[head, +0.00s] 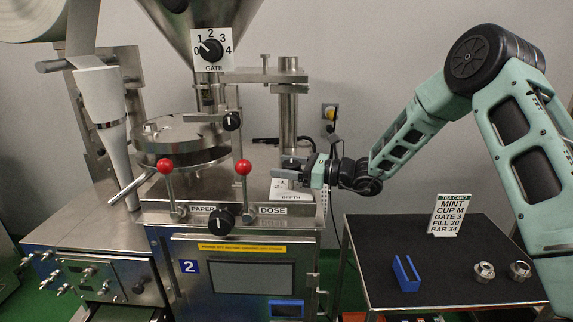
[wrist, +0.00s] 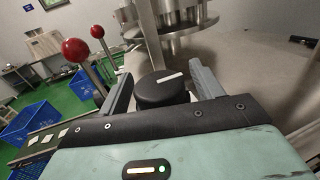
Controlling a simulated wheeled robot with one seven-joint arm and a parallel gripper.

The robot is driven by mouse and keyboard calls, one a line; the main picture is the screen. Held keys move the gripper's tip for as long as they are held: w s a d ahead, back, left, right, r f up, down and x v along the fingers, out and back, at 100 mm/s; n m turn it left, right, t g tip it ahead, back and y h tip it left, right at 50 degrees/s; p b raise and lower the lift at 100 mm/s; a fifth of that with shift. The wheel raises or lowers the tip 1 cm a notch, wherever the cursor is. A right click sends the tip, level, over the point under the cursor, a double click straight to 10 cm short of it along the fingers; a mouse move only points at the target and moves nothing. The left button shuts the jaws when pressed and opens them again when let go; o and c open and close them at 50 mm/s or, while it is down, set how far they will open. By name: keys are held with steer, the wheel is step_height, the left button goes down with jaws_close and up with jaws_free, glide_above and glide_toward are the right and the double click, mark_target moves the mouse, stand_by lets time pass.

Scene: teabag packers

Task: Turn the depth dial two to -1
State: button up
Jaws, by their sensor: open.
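The depth dial (wrist: 160,92) is a round black knob with a white pointer line on top. It lies between the two fingers of my gripper (wrist: 160,76) in the wrist view. The fingers are open, one on each side of it; I cannot tell whether either touches it. In the head view my gripper (head: 288,174) is over the white DEPTH plate (head: 291,196) and covers much of the dial and its scale. The numbers around the dial cannot be read. The machine's cabinet carries a blue label 2 (head: 189,267).
Two red-balled levers (head: 243,168) stand left of my gripper. A steel post (head: 288,120) rises behind it. The gate dial (head: 211,50) and paper/dose knob (head: 222,219) are nearby. A side table (head: 430,270) holds a card, blue holder and metal parts.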

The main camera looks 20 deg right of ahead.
steer(key=c, duration=1)
steer(key=shift+g, duration=0.3)
steer(key=n+g+y, duration=0.2)
steer(key=n+g, duration=0.1)
steer(key=g, duration=0.1)
steer(key=shift+s+n+g, duration=0.1)
steer(key=shift+n+g, duration=0.3)
steer(key=shift+s+a+n+g+y, duration=0.15)
steer(key=shift+n+g+y, duration=0.1)
steer(key=shift+n+g, duration=1)
steer(key=shift+s+d+n+g+y, duration=0.2)
steer(key=shift+n+g, duration=0.45)
steer(key=shift+g, duration=1.4)
steer(key=o, duration=1)
